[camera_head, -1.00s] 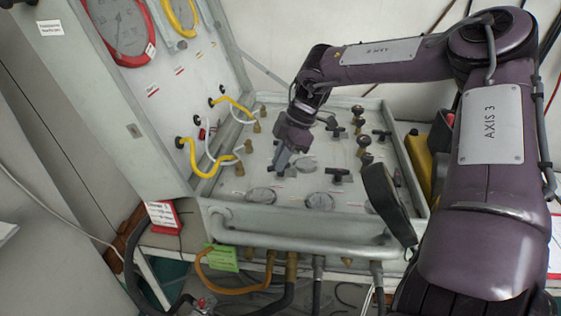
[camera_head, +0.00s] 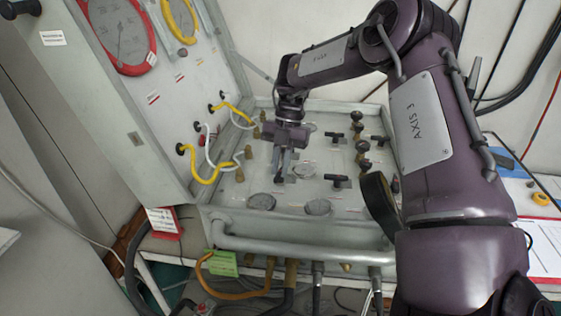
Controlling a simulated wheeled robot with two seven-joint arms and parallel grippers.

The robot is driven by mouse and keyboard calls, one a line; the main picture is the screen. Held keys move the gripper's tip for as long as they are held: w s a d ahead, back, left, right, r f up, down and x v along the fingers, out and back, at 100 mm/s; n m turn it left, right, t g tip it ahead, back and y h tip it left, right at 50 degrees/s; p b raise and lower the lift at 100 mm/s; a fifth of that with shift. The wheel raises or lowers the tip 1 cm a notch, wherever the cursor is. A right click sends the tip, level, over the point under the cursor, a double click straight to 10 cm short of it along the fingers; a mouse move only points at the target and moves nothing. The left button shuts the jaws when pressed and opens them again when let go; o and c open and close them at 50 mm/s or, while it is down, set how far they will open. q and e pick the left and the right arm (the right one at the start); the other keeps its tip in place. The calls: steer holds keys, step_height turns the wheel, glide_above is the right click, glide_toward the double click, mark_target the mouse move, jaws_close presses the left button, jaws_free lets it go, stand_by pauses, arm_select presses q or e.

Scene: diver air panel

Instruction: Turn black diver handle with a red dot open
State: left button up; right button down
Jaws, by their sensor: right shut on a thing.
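The diver air panel (camera_head: 225,198) is an open grey case with several black T-shaped handles on its flat face. My right gripper (camera_head: 284,176) points down at the left-middle part of this face, above the two front gauges. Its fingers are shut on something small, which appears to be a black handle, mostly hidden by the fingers. Other black handles show to the right, one near the front (camera_head: 338,181) and one farther back (camera_head: 335,138). A red dot cannot be made out on any handle. My left gripper is not in view.
Round gauges (camera_head: 318,207) lie at the front of the face. Yellow hoses (camera_head: 210,174) and white hoses loop from the upright lid on the left. A thick grey bar (camera_head: 300,248) runs along the case's front. Black knobs (camera_head: 358,116) stand at the right.

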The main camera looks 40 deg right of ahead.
steer(key=shift+n+p, duration=0.6)
steer(key=shift+n, duration=0.2)
steer(key=shift+g, duration=0.3)
steer(key=c, duration=1.5)
jaws_free()
steer(key=shift+o, duration=0.2)
steer(key=p+v, duration=0.5)
steer(key=v, duration=0.1)
steer(key=shift+r+p, duration=0.4)
steer(key=shift+r, duration=0.05)
steer(key=shift+w+d+r+p, duration=0.3)
steer(key=shift+r+p, duration=0.15)
steer(key=shift+p, duration=0.2)
